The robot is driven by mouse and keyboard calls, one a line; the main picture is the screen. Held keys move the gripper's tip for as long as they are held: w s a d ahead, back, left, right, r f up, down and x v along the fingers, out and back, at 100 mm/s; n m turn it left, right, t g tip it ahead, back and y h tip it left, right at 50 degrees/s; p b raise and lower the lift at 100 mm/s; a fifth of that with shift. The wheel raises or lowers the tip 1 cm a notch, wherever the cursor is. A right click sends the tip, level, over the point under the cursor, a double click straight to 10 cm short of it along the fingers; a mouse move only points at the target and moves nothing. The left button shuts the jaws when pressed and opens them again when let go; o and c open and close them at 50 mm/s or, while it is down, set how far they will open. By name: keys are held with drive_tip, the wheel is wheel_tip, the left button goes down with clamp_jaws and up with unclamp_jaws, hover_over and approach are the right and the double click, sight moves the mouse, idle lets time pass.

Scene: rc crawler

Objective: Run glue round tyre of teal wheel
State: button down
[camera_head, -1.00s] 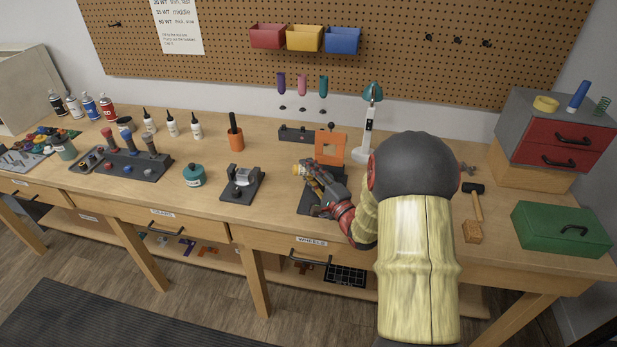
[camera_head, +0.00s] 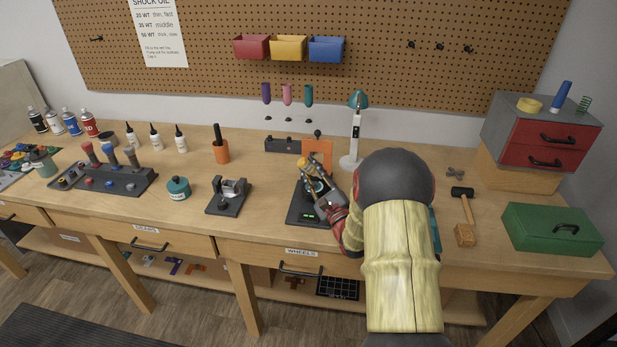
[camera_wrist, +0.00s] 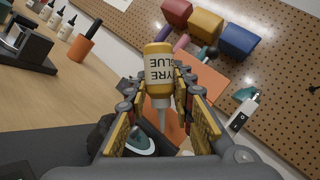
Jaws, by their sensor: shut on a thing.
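My gripper (camera_wrist: 162,95) is shut on a yellow bottle (camera_wrist: 158,62) labelled as tyre glue. In the wrist view its label reads upside down and its pale nozzle (camera_wrist: 161,112) points toward the picture's bottom. A teal wheel with a dark tyre (camera_wrist: 141,142) shows partly, just left of the nozzle's tip; fingers hide the rest. Whether the nozzle touches the tyre I cannot tell. In the head view my gripper (camera_head: 318,178) is over a black stand with a small green display (camera_head: 306,216), with the wheel mostly hidden beneath it.
An orange panel (camera_head: 318,153) stands just behind my gripper. A white lamp-like post with a teal top (camera_head: 355,135) is close on the right. A mallet (camera_head: 465,205) lies right.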

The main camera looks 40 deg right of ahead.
drive_tip(key=a+n+g+p, duration=0.1)
drive_tip(key=n+g+p, duration=0.1)
drive_tip(key=n, duration=0.4)
drive_tip(key=s+a+n+g+y+p, duration=0.1)
drive_tip(key=a+n+g+p, duration=0.1)
drive_tip(key=n, duration=0.4)
drive_tip(key=a+n+g+p, duration=0.2)
drive_tip(key=n+p, duration=0.1)
drive_tip(key=n, duration=0.4)
drive_tip(key=shift+s+g, duration=0.15)
drive_tip(key=shift+g, duration=0.25)
idle(0.7)
